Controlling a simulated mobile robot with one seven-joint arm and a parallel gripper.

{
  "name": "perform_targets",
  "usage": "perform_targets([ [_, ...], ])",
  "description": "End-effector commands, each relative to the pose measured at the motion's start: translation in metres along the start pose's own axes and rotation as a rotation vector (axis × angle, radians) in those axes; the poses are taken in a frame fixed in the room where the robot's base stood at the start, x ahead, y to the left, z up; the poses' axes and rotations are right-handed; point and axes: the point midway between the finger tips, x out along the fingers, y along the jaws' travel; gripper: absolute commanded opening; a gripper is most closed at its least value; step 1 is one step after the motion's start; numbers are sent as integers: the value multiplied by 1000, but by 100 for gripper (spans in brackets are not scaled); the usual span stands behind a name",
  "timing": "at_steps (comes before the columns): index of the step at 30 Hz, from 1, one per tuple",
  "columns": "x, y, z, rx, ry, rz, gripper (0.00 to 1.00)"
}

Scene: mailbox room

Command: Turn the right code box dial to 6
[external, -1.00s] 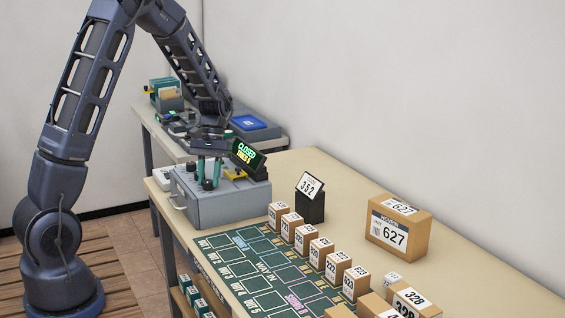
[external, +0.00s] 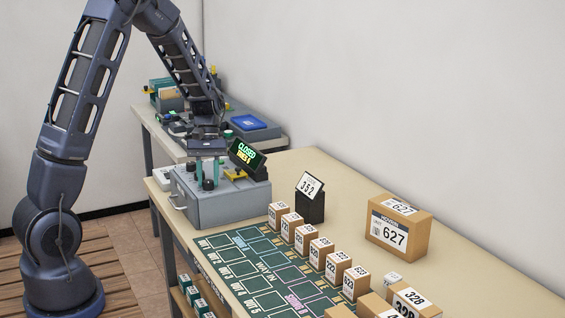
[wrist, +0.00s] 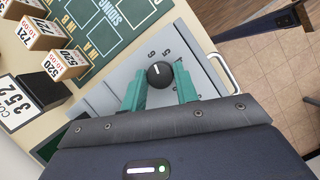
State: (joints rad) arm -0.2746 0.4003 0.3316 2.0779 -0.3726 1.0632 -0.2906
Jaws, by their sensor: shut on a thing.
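A black dial (wrist: 158,75) with a white pointer line sits between my gripper's teal fingertips in the wrist view. Numbers, among them a 5 and a 6, are printed around it, some hidden by the fingers. My gripper (external: 207,178) is over the box, pointing down, shut on this dial. Another dark knob (external: 190,167) sits behind and to the left. The box's display (external: 246,154) reads CLOSED in green, with a smaller yellow line that I cannot read surely.
A black stand with a 352 card (external: 311,202) is right of the box. Several small numbered cartons (external: 321,250) line the dark green mat (external: 247,275). A larger 627 carton (external: 398,230) is by the wall. A second table with devices (external: 255,125) is behind.

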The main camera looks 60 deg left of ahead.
Motion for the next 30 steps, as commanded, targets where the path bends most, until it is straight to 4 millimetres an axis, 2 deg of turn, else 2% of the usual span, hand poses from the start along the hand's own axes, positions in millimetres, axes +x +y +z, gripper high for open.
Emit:
perform_targets([
  [1,0,0,0,1,1,1,7],
  [2,0,0,0,1,1,1,32],
  [5,0,0,0,1,1,0,51],
  [13,0,0,0,1,0,0,52],
  [17,-6,0,0,1,1,0,52],
  [20,-18,0,0,2,2,1,52],
  [30,-79,0,-1,1,2,1,52],
])
